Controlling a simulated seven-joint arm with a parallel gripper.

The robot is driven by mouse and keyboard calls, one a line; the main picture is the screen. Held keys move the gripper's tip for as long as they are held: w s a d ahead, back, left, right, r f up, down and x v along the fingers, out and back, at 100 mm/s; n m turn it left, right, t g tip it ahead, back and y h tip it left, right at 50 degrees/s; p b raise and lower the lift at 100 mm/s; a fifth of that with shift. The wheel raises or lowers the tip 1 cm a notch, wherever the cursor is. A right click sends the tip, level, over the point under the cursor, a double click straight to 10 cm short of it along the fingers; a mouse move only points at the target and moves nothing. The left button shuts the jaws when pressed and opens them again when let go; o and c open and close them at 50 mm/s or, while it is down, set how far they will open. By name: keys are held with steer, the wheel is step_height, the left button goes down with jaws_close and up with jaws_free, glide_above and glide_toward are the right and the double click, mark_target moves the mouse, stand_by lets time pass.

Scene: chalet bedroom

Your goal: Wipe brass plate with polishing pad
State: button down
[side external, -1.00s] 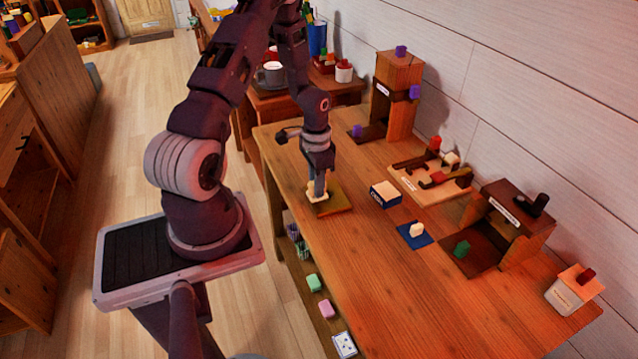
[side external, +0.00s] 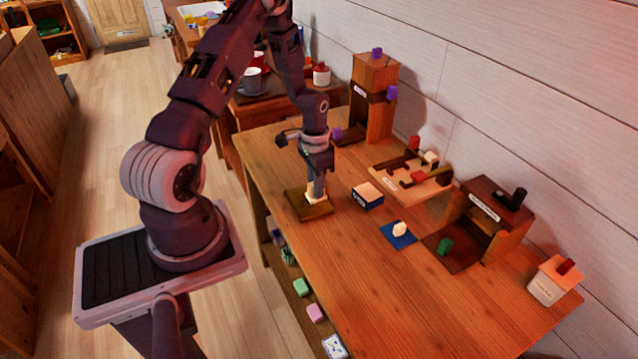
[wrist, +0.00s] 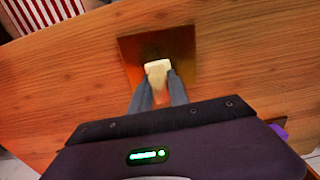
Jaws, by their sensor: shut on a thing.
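The brass plate (side external: 296,203) is a square, dark golden-brown sheet lying flat near the left edge of the wooden table. It also shows in the wrist view (wrist: 183,42), with a reddish-brown sheen. My gripper (side external: 317,188) points down over the plate's right part in the side view. Its fingers (wrist: 158,88) are shut on a cream polishing pad (wrist: 157,66), which also shows in the side view (side external: 313,198). The pad is at the plate's surface; I cannot tell whether it is pressed on it. The fingers hide part of the pad.
Right of the plate are a dark blue box (side external: 367,196) with a pale top, a blue mat (side external: 391,237) bearing a cream piece, and a wooden tray (side external: 437,189) with blocks. A wooden tower (side external: 375,75) stands behind. The table's front right (side external: 400,300) is clear.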

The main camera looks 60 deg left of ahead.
steer(key=shift+s+a, duration=0.15)
steer(key=shift+s, duration=2.6)
steer(key=shift+w+d, duration=0.15)
steer(key=shift+w, duration=1.65)
steer(key=shift+w+d, duration=0.1)
steer(key=shift+w, duration=1.7)
steer(key=shift+w+r, duration=0.15)
steer(key=shift+r, duration=3.95)
